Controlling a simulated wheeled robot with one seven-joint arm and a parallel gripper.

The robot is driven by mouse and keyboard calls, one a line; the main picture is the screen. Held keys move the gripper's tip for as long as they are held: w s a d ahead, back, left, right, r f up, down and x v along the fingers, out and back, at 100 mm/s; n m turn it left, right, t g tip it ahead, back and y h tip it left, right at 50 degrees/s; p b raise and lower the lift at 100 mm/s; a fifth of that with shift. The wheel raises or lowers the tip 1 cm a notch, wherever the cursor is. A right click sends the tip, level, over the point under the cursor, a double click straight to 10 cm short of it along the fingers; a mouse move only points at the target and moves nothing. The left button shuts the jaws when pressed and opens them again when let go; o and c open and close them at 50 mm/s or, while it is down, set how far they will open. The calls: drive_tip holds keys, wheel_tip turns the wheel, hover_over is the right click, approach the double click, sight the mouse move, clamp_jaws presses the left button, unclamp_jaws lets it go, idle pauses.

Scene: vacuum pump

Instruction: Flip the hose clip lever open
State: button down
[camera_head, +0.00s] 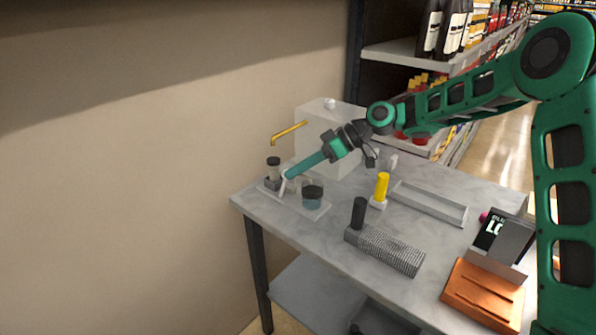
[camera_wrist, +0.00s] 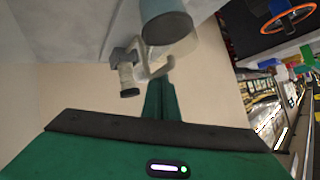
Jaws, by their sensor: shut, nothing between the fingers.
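My green gripper (camera_head: 288,174) reaches down to the left over the far-left end of the table, its fingers shut together. In the wrist view the fingers form one narrow green bar (camera_wrist: 160,98). A pale hooked piece, which looks like the clip lever (camera_wrist: 161,71), is close to the fingertips; I cannot tell whether they touch. In the head view a pale slanted piece (camera_head: 283,187) shows just under the tips. A small dark-capped bottle (camera_head: 273,170) stands left of the tips, and a dark-lidded teal jar (camera_head: 313,198) to their right.
A large white box (camera_head: 320,125) stands behind my gripper, with a yellow bent pipe (camera_head: 289,132) at its left. A yellow bottle (camera_head: 382,187), a grey trough (camera_head: 430,203), a ridged grey block (camera_head: 390,251) and an orange block (camera_head: 484,292) occupy the table's middle and right. A wall borders the left.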

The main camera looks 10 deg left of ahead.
drive_tip(key=shift+r, duration=0.75)
drive_tip(key=s+v, duration=0.3)
drive_tip(key=v, duration=0.8)
drive_tip(key=shift+d+r, duration=0.35)
drive_tip(key=shift+r, duration=0.1)
